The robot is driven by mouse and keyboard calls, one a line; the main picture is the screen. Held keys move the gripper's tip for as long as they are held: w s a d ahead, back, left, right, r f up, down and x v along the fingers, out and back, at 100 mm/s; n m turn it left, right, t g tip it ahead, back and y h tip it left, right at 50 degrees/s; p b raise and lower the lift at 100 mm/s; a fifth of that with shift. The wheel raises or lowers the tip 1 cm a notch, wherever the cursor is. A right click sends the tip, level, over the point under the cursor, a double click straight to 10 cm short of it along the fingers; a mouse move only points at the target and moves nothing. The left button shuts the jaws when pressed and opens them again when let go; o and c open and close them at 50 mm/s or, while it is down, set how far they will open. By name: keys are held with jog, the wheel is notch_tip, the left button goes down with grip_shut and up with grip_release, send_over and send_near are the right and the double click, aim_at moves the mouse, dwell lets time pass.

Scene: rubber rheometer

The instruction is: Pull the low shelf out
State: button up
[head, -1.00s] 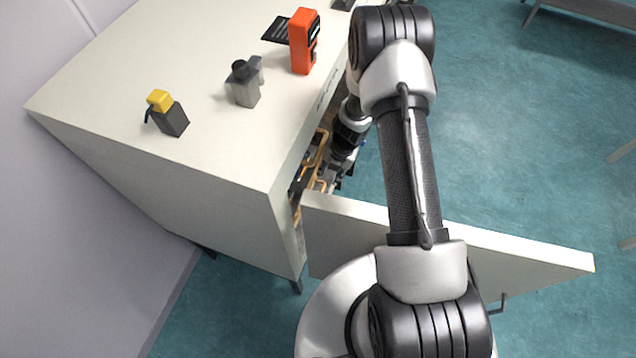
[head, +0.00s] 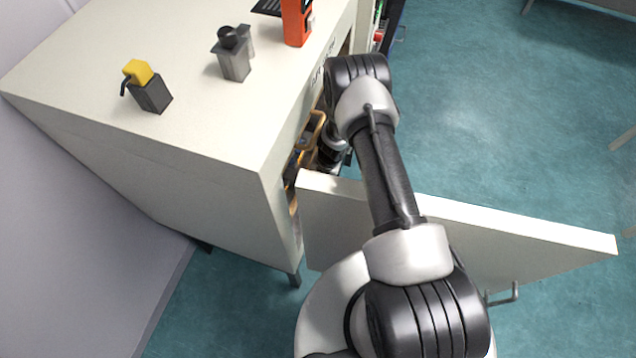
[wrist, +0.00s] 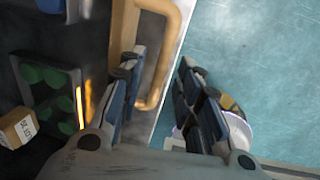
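The cabinet's open side shows tan, loop-shaped handles (head: 312,130) in the head view. In the wrist view one tan handle (wrist: 172,50) stands out from a tan front edge (wrist: 122,30), which seems to belong to a shelf. I cannot tell which shelf level this is. My gripper (wrist: 162,56) is open, with one finger on each side of the handle's outer bar. Contact is not clear.
The open white door (head: 460,225) stands out from the cabinet (head: 215,120), beside my arm. Left in the wrist view are a dark tray with green round pieces (wrist: 45,85) and a small labelled box (wrist: 18,129). Teal floor (head: 500,110) is free to the right.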

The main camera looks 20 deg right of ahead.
jog(key=shift+f, duration=0.1)
jog(key=shift+c, duration=0.3)
grip_shut()
dwell(0.4)
